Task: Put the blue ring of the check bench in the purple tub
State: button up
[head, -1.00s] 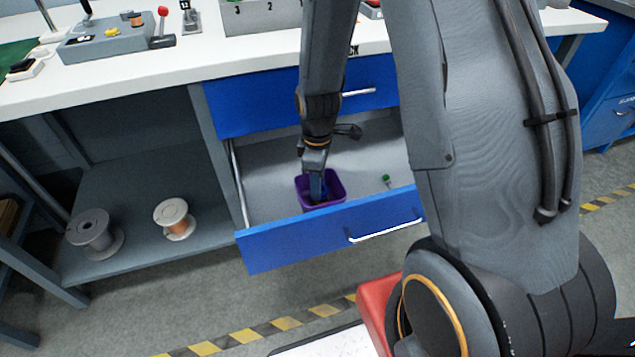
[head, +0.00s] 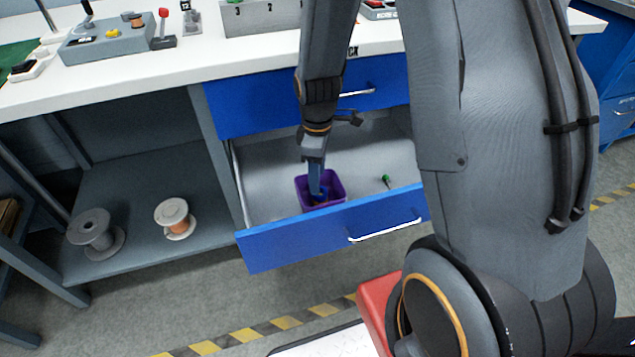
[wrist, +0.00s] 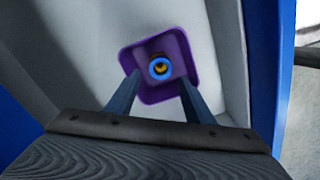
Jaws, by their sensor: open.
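The purple tub (head: 336,184) stands in the open lower drawer, near its front panel. It also shows in the wrist view (wrist: 185,52). The blue ring (wrist: 160,67) lies inside the tub in the wrist view, with something orange showing in and behind it. My gripper (wrist: 153,85) is open, its two fingers apart on either side of the ring and not touching it. In the head view my gripper (head: 317,192) points down at the tub, and the ring cannot be made out clearly there.
The open drawer (head: 265,198) also holds a small green-tipped item (head: 386,181) right of the tub. A closed blue drawer (head: 250,108) is above it. Two spools stand on the left shelf, one grey (head: 93,232) and one with copper wire (head: 175,218). The bench top (head: 230,50) carries several parts.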

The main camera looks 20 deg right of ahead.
notch_tip(320, 180, up, 8)
jog(key=s+r+m, duration=1.1)
jog(key=s+m, duration=0.1)
jog(key=s, duration=0.4)
jog(key=shift+s+d+r+p, duration=0.15)
jog(key=shift+s+r+p, duration=0.2)
jog(key=shift+r+p, duration=0.05)
jog(key=r+p, duration=0.2)
jog(key=p, duration=0.3)
jog(key=s+r+p, duration=0.1)
jog(key=r+p, duration=0.2)
jog(key=p, duration=0.2)
jog(key=shift+r, duration=0.35)
jog(key=shift+f, duration=0.1)
